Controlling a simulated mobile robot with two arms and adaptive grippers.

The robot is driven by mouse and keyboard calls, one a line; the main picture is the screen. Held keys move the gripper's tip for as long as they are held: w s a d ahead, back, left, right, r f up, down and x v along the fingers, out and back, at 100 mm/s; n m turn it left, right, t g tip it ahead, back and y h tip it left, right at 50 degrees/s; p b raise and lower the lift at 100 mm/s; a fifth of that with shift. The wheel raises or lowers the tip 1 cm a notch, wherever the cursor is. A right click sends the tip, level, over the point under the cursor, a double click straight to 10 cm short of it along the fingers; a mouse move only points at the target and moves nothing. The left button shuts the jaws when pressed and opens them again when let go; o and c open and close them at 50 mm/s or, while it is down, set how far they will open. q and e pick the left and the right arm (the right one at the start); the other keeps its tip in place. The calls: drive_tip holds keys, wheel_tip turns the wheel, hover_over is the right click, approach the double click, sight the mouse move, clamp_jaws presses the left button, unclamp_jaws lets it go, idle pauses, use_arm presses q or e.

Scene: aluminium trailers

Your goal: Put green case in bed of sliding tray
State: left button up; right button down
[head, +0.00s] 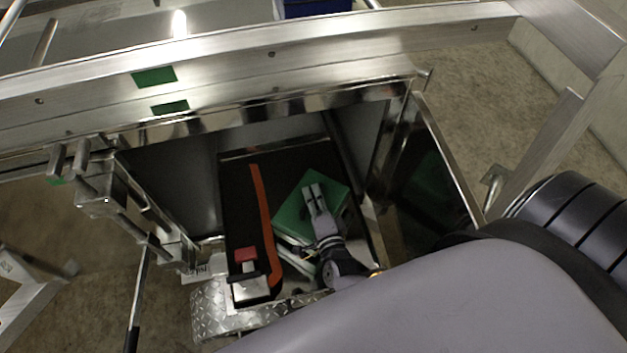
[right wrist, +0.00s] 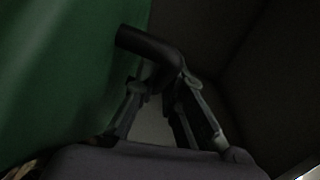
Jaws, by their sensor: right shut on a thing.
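The green case (head: 292,212) lies tilted inside the open compartment, over the right part of the dark bed of the sliding tray (head: 235,195). I cannot tell whether it rests on the bed or hangs just above it. My right gripper (head: 313,192) reaches over the case and hides part of its top. In the right wrist view, the case's green side (right wrist: 65,75) fills the left. There the fingers of my right gripper (right wrist: 160,95) are shut on its black curved handle (right wrist: 152,45). My left gripper is not in view.
An orange strap (head: 262,205) lies along the tray beside the case. A red-topped piece (head: 246,254) sits near the tray's front. The compartment's open door (head: 440,165) stands to the right, and metal latch hardware (head: 105,195) sticks out on the left.

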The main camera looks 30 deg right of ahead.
wheel_tip(320, 180, down, 2)
drive_tip(key=shift+w+f+b, duration=0.1)
drive_tip(key=shift+f+b, duration=0.1)
drive_tip(key=shift+b, duration=0.6)
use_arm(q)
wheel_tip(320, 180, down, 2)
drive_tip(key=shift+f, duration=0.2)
use_arm(e)
drive_tip(key=shift+r, duration=0.1)
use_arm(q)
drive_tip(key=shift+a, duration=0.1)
use_arm(e)
drive_tip(key=shift+f, duration=0.2)
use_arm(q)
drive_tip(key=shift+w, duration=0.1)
use_arm(e)
drive_tip(key=c, duration=1.7)
unclamp_jaws()
